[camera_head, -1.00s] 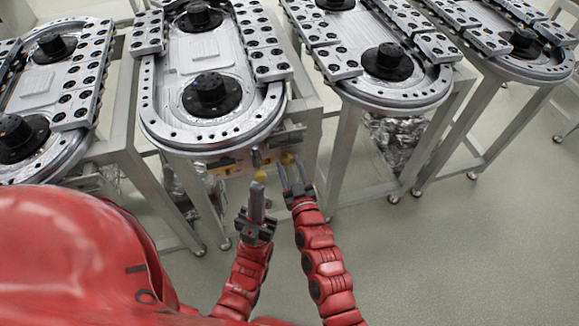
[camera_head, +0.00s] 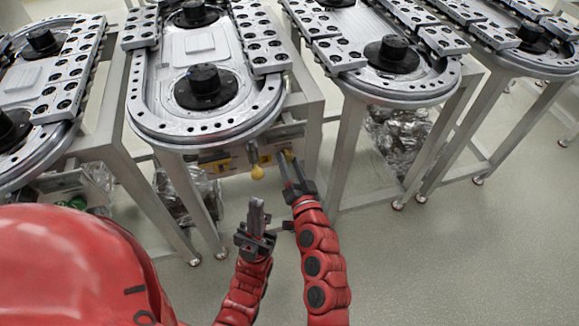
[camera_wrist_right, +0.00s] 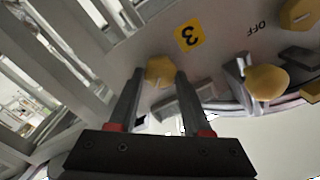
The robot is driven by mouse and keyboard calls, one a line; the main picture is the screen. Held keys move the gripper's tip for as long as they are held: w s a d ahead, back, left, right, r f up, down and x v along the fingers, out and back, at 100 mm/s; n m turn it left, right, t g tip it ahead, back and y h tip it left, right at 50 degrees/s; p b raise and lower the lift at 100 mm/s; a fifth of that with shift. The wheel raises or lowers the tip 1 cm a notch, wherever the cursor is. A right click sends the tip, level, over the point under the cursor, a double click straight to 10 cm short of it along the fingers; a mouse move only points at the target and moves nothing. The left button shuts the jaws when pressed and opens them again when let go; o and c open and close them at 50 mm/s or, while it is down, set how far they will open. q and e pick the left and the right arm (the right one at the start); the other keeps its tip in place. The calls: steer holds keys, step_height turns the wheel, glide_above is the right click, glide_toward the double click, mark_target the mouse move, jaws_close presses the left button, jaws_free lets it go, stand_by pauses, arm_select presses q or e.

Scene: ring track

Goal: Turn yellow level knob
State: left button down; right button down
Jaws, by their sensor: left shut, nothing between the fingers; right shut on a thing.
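Yellow knobs sit on the panel under the near end of the second ring track from the left. In the head view this knob is small and partly hidden by the fingers. A second yellow knob (camera_head: 257,173), on a lever, hangs just left of it. My left gripper (camera_head: 256,205) is shut and empty, below that lever knob and apart from it.
The near ring track (camera_head: 205,128) overhangs the panel on grey legs. More yellow knobs (camera_wrist_right: 267,82) stand right of the held one in the right wrist view, by an OFF mark. Foil-wrapped bundles (camera_head: 400,135) lie under the neighbouring table. Open floor lies at lower right.

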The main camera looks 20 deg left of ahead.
steer(key=shift+m, duration=0.7)
steer(key=shift+b, duration=0.3)
steer(key=shift+c, duration=1.7)
jaws_free()
steer(key=v, duration=1.7)
steer(key=shift+d, duration=0.2)
steer(key=shift+s, duration=0.15)
